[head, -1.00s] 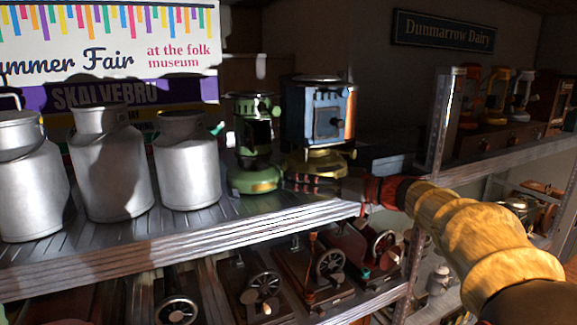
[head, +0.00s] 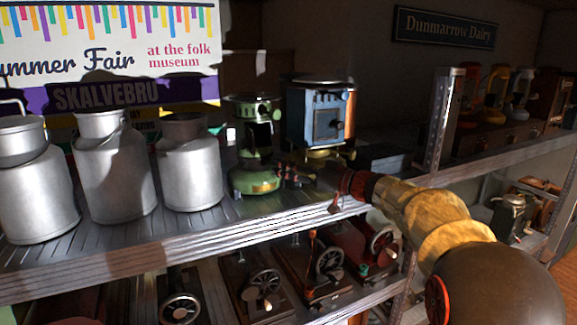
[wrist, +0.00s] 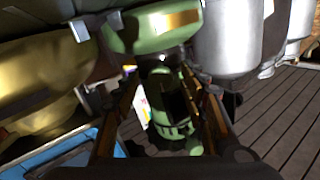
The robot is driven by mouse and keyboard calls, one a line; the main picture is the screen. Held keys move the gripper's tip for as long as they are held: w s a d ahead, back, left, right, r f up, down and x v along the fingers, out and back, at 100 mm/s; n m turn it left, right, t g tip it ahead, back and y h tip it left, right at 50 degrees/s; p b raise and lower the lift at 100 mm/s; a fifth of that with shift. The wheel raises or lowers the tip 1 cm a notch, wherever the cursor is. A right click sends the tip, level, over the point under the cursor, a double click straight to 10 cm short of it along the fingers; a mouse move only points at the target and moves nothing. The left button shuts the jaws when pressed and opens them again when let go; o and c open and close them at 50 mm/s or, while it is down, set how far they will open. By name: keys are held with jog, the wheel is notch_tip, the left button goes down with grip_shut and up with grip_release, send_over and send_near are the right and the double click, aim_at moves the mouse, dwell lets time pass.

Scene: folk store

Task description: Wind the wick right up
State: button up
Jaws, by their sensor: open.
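The green heater (head: 254,148) stands upright on the upper shelf, with a round green base and a dark opening in its body. It also shows in the wrist view, its base (wrist: 150,28) at the top and its body between my fingers. My gripper (head: 287,172) is at the right side of the base, and in the wrist view my gripper (wrist: 162,72) has its fingers apart with nothing clearly held. I cannot make out the wick knob; the fingertips cover that side. Whether they touch the heater I cannot tell.
A blue heater (head: 320,115) on a brass base stands close on the right, behind my gripper. Silver milk cans (head: 188,165) stand to the left. The shelf edge (head: 200,237) runs in front, with several wheeled machines (head: 262,285) below. A metal post (head: 441,120) stands right.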

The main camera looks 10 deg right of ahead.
jog(key=shift+c, duration=0.4)
grip_shut()
jog(key=shift+b, duration=0.35)
